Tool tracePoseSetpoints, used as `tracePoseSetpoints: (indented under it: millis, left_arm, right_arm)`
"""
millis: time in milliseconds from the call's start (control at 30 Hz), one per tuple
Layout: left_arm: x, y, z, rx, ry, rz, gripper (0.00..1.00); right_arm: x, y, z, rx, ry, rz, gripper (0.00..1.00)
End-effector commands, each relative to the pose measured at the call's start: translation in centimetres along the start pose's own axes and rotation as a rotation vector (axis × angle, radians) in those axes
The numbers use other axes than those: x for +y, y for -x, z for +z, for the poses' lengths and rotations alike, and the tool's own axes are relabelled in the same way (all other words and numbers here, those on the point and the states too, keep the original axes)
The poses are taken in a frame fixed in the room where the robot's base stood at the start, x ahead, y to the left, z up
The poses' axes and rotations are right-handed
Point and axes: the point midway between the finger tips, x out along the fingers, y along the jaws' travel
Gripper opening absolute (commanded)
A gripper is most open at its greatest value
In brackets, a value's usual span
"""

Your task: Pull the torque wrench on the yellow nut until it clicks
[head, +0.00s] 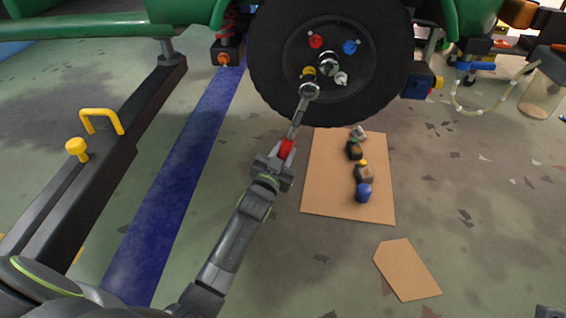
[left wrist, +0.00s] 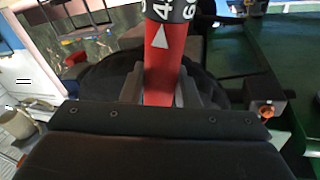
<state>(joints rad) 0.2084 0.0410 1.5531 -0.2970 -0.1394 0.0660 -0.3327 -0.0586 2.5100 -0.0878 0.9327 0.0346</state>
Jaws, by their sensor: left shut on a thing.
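The torque wrench (head: 297,123) runs from the wheel hub down to my left gripper (head: 273,167). Its head lies at the lower part of the hub, just below the yellow nut (head: 309,72); I cannot tell how fully it sits on the nut. My left gripper is shut on the red handle, which also shows between the fingers in the left wrist view (left wrist: 162,75). A white arrow and scale numbers show on the handle there. Red (head: 316,41), blue (head: 350,47) and white (head: 341,79) nuts sit on the same wheel (head: 265,60). My right gripper is not in view.
A cardboard sheet (head: 330,190) with several small items, one a blue cup-shaped piece (head: 363,192), lies below the wheel. A smaller cardboard piece (head: 407,270) lies at lower right. A dark lift beam (head: 100,175) with yellow handle (head: 102,121) stands at left.

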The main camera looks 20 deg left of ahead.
Motion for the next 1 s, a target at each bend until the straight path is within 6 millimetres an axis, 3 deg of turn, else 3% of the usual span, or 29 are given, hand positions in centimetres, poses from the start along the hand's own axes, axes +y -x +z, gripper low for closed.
tracePoseSetpoints:
  millis: [200, 1000]
  left_arm:
    - [-0.4, -1.7, 0.2, 0.006, -0.001, 0.000, 0.00]
    - [-0.6, -1.9, 0.0, 0.005, 0.000, 0.000, 0.00]
  right_arm:
    - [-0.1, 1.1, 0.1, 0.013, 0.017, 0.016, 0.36]
    - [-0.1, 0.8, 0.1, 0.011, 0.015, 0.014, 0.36]
